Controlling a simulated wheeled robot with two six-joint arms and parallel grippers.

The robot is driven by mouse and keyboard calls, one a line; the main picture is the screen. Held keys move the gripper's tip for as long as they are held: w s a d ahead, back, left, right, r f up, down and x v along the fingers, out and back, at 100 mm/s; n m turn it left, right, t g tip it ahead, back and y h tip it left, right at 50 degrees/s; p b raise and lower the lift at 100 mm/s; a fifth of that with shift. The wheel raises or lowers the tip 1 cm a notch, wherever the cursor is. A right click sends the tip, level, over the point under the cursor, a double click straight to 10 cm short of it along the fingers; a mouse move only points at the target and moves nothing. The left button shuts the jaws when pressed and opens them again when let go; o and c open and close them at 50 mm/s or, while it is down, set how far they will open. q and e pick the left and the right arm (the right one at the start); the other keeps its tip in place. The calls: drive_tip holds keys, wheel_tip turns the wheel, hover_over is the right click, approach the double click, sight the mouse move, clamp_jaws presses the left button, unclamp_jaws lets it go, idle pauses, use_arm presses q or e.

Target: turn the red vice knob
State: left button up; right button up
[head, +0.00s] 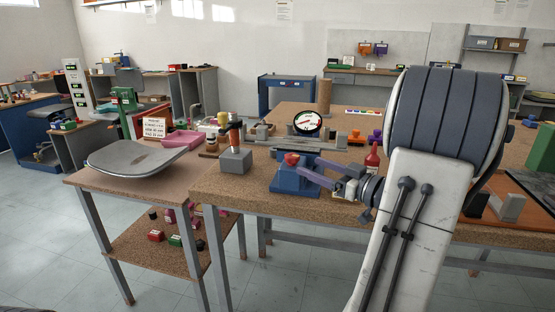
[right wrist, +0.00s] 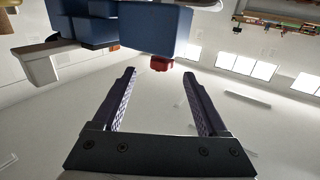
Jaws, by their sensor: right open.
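The red vice knob (head: 291,158) sits on the blue vice (head: 284,181) near the front edge of the cork-topped bench. In the right wrist view the knob (right wrist: 161,63) shows beside the blue vice body (right wrist: 155,28), just past the fingertips and in line with the gap between them. My right gripper (head: 307,168) reaches in from the right with its two fingers pointing at the knob. It is open and empty in the right wrist view (right wrist: 159,74). I cannot tell whether a finger touches the knob. My left gripper is not in view.
A scale pan (head: 143,160) sits on the lower left table.

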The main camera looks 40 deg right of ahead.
sight(284, 161)
drive_tip(key=w, duration=0.3)
drive_tip(key=w+a, duration=0.1)
drive_tip(key=w, duration=0.2)
drive_tip(key=w+a, duration=0.1)
drive_tip(key=w, duration=0.3)
drive_tip(key=shift+w+a, duration=0.1)
drive_tip(key=shift+a, duration=0.05)
clamp_jaws()
drive_tip(key=shift+m+h+b, duration=0.3)
drive_tip(key=shift+h+b, duration=0.05)
drive_tip(key=shift+h, duration=0.05)
